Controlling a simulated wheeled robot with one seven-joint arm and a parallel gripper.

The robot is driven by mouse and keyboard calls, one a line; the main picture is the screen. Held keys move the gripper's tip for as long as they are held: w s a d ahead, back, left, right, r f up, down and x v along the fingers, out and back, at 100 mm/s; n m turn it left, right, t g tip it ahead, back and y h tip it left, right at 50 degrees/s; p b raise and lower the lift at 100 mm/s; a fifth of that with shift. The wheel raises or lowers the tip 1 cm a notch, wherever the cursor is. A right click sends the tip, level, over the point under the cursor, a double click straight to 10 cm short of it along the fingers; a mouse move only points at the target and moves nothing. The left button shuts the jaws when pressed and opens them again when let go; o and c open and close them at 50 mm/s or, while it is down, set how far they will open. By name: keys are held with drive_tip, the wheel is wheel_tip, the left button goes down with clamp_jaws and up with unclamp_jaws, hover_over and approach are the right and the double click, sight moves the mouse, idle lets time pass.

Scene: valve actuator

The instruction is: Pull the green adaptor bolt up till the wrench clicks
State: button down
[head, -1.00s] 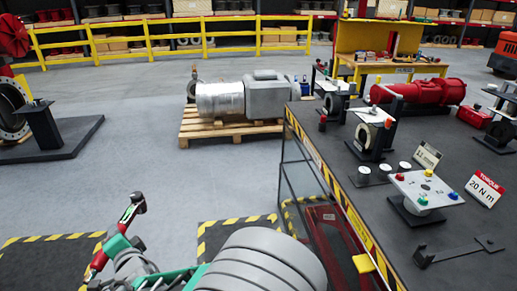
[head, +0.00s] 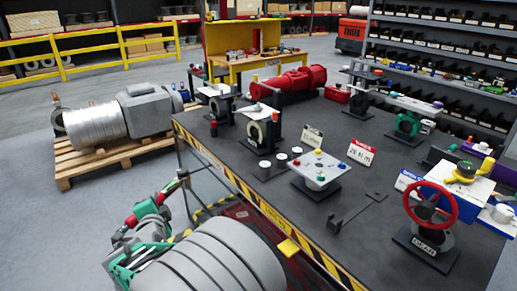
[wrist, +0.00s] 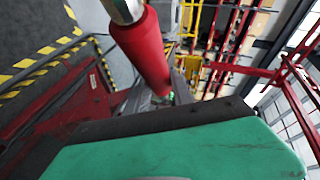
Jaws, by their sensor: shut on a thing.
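The green adaptor bolt (head: 321,178) sits at the near edge of a white plate (head: 316,168) on the dark workbench, with yellow, red and blue bolts around it. My gripper (head: 150,207), with green parts, is at the lower left in the head view, off the bench's near side. It is shut on the red handle of a wrench (head: 167,191), well away from the bolt. In the wrist view the red handle (wrist: 143,50) and its bare metal part run up out of frame. A green finger fills the bottom there. The wrench head is small and unclear.
The bench edge (head: 262,208) with yellow-black stripes lies between my gripper and the plate. A flat black tool (head: 357,210) lies in front of the plate. A torque sign (head: 361,153) stands behind it. A red handwheel valve (head: 430,208) is at the right.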

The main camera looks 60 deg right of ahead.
drive_tip(key=s+d+r+m+g+h+p, duration=0.1)
drive_tip(key=s+d+r+m+g+h, duration=0.15)
drive_tip(key=s+d, duration=0.55)
drive_tip(key=s+d+r+m+g+h+p, duration=0.1)
drive_tip(key=s+d+r+m+g+h, duration=0.2)
drive_tip(key=d, duration=0.8)
drive_tip(key=s+d+r+m+g+p, duration=0.1)
drive_tip(key=s+d+r+m+g, duration=0.1)
drive_tip(key=s, duration=0.6)
drive_tip(key=s+d+r+m+g+p, duration=0.1)
drive_tip(key=s+d+m+g, duration=0.3)
drive_tip(key=s+d, duration=0.4)
drive_tip(key=shift+d+r+g+y, duration=0.15)
drive_tip(key=shift+r+g+y, duration=0.35)
drive_tip(key=shift+g, duration=0.35)
drive_tip(key=shift+a+b, duration=0.2)
drive_tip(key=shift+b, duration=0.65)
wheel_tip(320, 180, down, 5)
drive_tip(key=b, duration=0.6)
drive_tip(key=shift+r+b, duration=0.1)
drive_tip(key=shift+b, duration=0.2)
drive_tip(key=shift+a+b, duration=0.1)
drive_tip(key=shift+b, duration=1.95)
